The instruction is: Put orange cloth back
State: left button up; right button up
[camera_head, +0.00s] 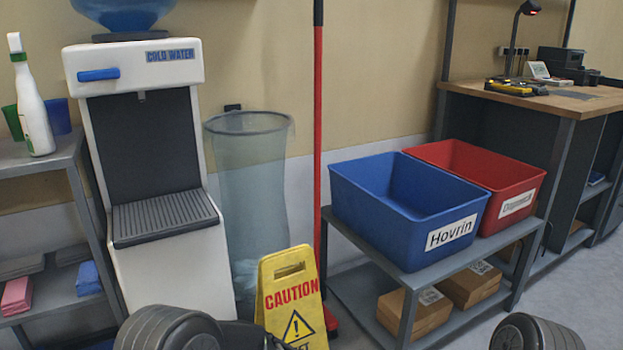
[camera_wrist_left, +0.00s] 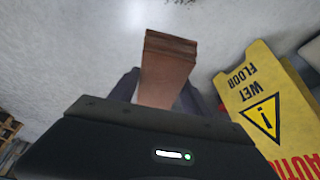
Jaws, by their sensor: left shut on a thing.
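A folded orange-brown cloth (camera_wrist_left: 168,62) sticks out from between the fingers of my left gripper (camera_wrist_left: 158,95) in the left wrist view. The gripper is shut on it, above the pale floor. In the head view, parts of my arms cut across the bottom edge, and neither the left gripper nor the held cloth shows. My right gripper is in neither view. On the lower level of the grey shelf rack (camera_head: 72,170) at the left lie a pink folded cloth (camera_head: 17,296), a blue one (camera_head: 88,278) and grey ones (camera_head: 22,266).
A yellow caution sign (camera_head: 292,300) stands on the floor; it also shows in the left wrist view (camera_wrist_left: 262,105). A water dispenser (camera_head: 165,255), clear bin (camera_head: 250,185) and red pole (camera_head: 318,120) stand behind. Blue (camera_head: 375,215) and red (camera_head: 530,172) crates sit at right.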

pick_arm(q)
jog(key=shift+s+a+f, duration=0.15)
jog(key=shift+s+a, duration=0.15)
jog(key=shift+a, duration=0.05)
jog(key=a, duration=0.1)
jog(key=n, duration=0.1)
jog(key=a, duration=0.1)
jog(key=shift+s+a+r, duration=0.25)
jog(key=shift+s+a, duration=0.05)
jog(key=shift+a, duration=0.05)
jog(key=w+a+r+n+t+y, duration=0.1)
jog(key=w+a+r+n+y, duration=0.3)
jog(key=a+r, duration=0.85)
jog(key=w+a+r+n+t+h, duration=0.15)
jog(key=a+r+n, duration=0.35)
jog(key=a+r, duration=0.8)
notch_tip(320, 180, up, 29)
jog(key=s+d+p, duration=0.1)
jog(key=s+p, duration=0.1)
jog(key=p, duration=3.5)
jog(key=shift+g+y, duration=0.45)
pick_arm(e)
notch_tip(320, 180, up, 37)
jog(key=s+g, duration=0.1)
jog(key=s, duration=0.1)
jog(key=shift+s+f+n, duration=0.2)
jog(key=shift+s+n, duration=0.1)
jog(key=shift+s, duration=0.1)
